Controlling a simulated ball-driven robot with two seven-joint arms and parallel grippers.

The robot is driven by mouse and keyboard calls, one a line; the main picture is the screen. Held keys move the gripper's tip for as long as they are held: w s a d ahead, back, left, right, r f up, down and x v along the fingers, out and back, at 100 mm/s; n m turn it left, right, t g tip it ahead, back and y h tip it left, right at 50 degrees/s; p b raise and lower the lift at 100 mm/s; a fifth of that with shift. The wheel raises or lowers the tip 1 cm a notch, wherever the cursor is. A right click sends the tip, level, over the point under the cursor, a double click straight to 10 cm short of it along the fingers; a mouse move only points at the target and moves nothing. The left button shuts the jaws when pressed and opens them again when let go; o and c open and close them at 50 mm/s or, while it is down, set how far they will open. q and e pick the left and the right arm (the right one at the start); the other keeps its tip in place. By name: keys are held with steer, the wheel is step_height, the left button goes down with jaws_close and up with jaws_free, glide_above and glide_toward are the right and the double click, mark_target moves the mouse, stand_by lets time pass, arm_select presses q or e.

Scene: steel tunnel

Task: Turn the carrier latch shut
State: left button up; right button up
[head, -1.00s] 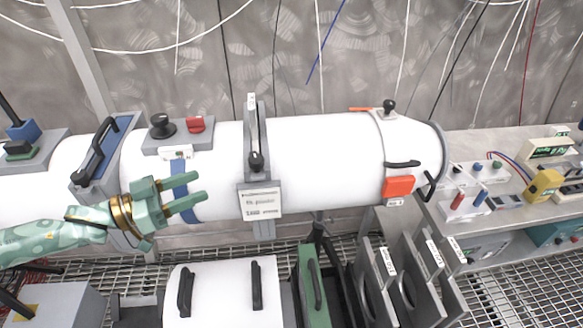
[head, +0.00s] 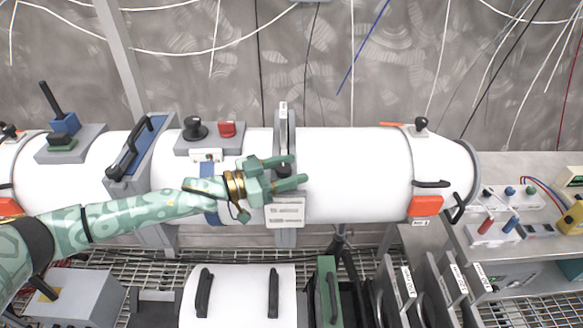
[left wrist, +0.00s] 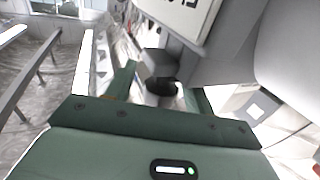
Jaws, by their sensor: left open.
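The carrier latch is a grey upright bracket (head: 284,118) with a lever, across the middle of the white tube (head: 350,170), above a white label plate (head: 286,212). My left gripper (head: 299,171) is open in front of the latch, and its fingers mostly hide the lever's knob in the head view. In the left wrist view, the black knob (left wrist: 161,87) on a grey block lies between the spread green fingers (left wrist: 160,95). I cannot tell whether either finger touches it. My right gripper is not in view.
A grey block with a black knob (head: 195,128) and a red cap (head: 227,129) sits on the tube left of the latch. An orange tag (head: 425,206) and black handles are at the tube's right end. A white box (head: 238,300) and a green-fronted unit (head: 327,290) stand below.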

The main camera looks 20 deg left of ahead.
arm_select(q)
steer(key=shift+w+d, duration=0.25)
steer(key=shift+d, duration=0.05)
steer(key=c, duration=1)
steer(key=shift+o, duration=0.2)
steer(key=shift+s+m+g+h, duration=0.1)
steer(key=shift+m+g+h, duration=0.65)
steer(key=shift+g, duration=0.35)
steer(key=o, duration=1)
steer(key=shift+c, duration=0.2)
